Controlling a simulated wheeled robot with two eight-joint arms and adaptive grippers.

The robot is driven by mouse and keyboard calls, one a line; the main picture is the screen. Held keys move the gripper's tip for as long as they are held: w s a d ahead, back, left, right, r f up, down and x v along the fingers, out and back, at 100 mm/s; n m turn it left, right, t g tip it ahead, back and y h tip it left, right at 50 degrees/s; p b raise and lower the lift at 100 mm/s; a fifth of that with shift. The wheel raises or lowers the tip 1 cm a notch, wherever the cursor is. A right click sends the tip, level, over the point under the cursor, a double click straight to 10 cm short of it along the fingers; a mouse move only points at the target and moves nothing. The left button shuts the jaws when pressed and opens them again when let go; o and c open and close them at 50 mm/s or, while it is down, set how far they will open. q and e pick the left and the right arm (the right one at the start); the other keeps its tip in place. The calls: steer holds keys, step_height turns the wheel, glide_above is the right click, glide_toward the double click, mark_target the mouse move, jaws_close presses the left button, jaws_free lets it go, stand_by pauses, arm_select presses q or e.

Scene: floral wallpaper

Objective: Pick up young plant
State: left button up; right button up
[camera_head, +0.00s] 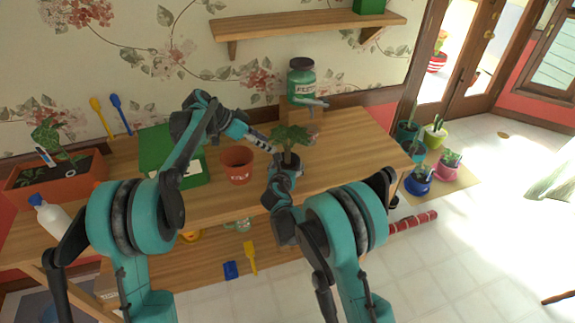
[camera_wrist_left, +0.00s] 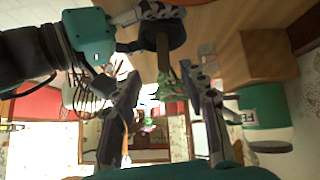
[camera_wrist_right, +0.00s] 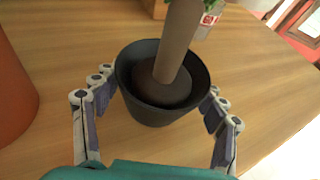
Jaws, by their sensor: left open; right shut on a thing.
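The young plant (camera_head: 292,136) has green leaves and a thick brown stem, and stands upright in a small dark pot on the wooden table. In the right wrist view its dark pot (camera_wrist_right: 163,112) sits between the fingers of my right gripper (camera_wrist_right: 160,108), which is shut on it. My left gripper (camera_head: 268,141) is open and empty beside the leaves, on their left. The left wrist view shows the plant upside down, its leaves (camera_wrist_left: 171,86) near the open fingers. Whether they touch is unclear.
An empty terracotta pot (camera_head: 236,166) stands left of the plant. A green fertilizer jar (camera_head: 301,82) stands on a wooden block behind it. A green box (camera_head: 160,150), a planter (camera_head: 50,177) and a spray bottle (camera_head: 48,216) are further left. The table's right end is clear.

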mark_target(286, 150)
arm_select(q)
steer(key=d+r+n+t+y, duration=0.1)
steer(key=d+r+n+y, duration=0.2)
steer(key=d+n+y, duration=0.3)
steer(key=x, duration=0.5)
steer(key=shift+s+f, duration=0.15)
steer(key=shift+f, duration=0.3)
steer(key=shift+a+x, duration=0.2)
steer(key=shift+x, duration=1.15)
steer(key=shift+a+x, duration=0.15)
steer(key=shift+x, duration=1.15)
jaws_close()
